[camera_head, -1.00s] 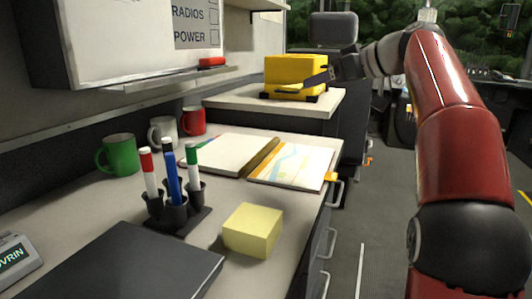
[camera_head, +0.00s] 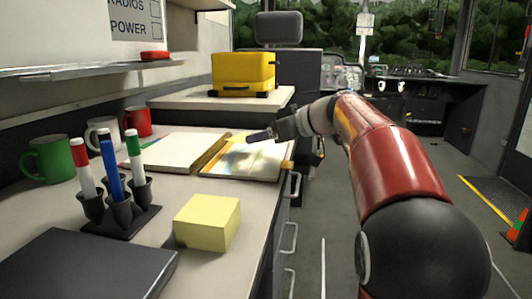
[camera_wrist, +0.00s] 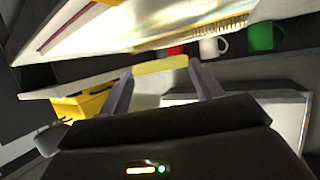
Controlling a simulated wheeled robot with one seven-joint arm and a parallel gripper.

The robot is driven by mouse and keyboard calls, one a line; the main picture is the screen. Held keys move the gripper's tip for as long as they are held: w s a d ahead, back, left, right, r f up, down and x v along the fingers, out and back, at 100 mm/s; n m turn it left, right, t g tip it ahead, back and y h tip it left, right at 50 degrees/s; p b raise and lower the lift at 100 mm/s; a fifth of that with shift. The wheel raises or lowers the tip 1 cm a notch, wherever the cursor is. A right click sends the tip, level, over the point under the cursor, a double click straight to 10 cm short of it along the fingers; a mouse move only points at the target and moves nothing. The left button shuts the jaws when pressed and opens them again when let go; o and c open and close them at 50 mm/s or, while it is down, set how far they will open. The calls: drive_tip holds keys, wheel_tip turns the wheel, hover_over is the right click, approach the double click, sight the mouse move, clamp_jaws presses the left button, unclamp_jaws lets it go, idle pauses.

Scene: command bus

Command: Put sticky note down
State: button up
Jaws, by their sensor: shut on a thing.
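My gripper (camera_head: 254,136) is over the far edge of the open book's right page (camera_head: 240,166) in the head view. In the wrist view, my gripper (camera_wrist: 162,72) is shut on a pale yellow sticky note (camera_wrist: 160,66), seen nearly edge-on between the fingertips. In the head view the note is hard to tell from the page behind it; I cannot tell whether it touches the book. A thick yellow sticky note block (camera_head: 207,222) sits on the desk, nearer the camera.
A pen holder (camera_head: 118,212) with several markers stands left of the block. A green mug (camera_head: 47,160), a white mug (camera_head: 98,131) and a red mug (camera_head: 137,121) line the wall. A yellow case (camera_head: 243,72) rests on the raised counter. A dark flat folder (camera_head: 85,268) lies at front left.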

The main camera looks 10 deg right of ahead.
sight(266, 159)
drive_tip(key=shift+f+b, duration=0.35)
drive_tip(key=shift+f, duration=1.5)
drive_tip(key=shift+f+b, duration=0.3)
drive_tip(key=shift+b, duration=0.1)
drive_tip(key=o, duration=0.9)
drive_tip(key=shift+o, duration=0.2)
drive_tip(key=shift+r, duration=0.1)
drive_tip(key=shift+r+p, duration=0.45)
drive_tip(key=shift+p, duration=0.25)
drive_tip(key=v, duration=1.1)
drive_tip(key=shift+s+d, duration=0.3)
